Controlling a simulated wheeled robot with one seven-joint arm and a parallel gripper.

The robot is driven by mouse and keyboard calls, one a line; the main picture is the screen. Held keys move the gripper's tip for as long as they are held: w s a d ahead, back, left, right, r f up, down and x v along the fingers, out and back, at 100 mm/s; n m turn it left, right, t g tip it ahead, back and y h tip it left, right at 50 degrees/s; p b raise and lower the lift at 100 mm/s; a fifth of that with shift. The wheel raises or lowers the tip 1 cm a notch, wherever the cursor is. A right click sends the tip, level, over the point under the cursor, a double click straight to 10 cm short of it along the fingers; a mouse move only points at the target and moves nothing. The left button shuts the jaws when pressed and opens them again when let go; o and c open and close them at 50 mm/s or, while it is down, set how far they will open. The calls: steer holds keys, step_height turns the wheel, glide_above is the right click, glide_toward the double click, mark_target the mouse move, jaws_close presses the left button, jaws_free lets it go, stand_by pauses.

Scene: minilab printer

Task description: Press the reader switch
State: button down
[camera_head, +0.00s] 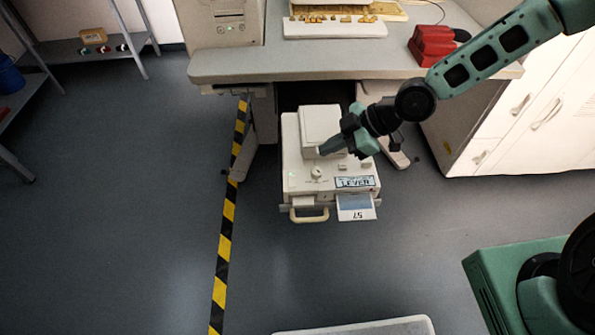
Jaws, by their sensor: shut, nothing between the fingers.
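A white reader unit (296,165) stands below the front edge of the bench, with a raised block on its top. Its upper face carries a round knob (316,172), small buttons and a display reading "LEVER" (355,182). I cannot tell for certain which of these controls is the reader switch. A card marked 57 (357,206) sticks out of the front. My gripper (322,151) is shut and empty, pointing down and left over the unit's top near the raised block. I cannot tell whether it touches anything. My wrist hides the unit's right back part.
The bench top (280,65) overhangs behind the unit and holds a keyboard-like panel (335,28) and a red device (432,45). White cabinets (500,135) stand at the right. A yellow-black floor strip (228,210) runs at the left. The floor in front is mostly clear.

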steer(key=b, duration=0.1)
glide_above(288, 178)
steer(key=s+d, duration=0.1)
steer(key=d, duration=0.2)
step_height(288, 178, down, 7)
steer(key=shift+a, duration=0.1)
steer(key=f, duration=0.3)
steer(key=shift+w+f, duration=0.1)
steer(key=shift+w, duration=0.1)
steer(key=shift+f, duration=0.4)
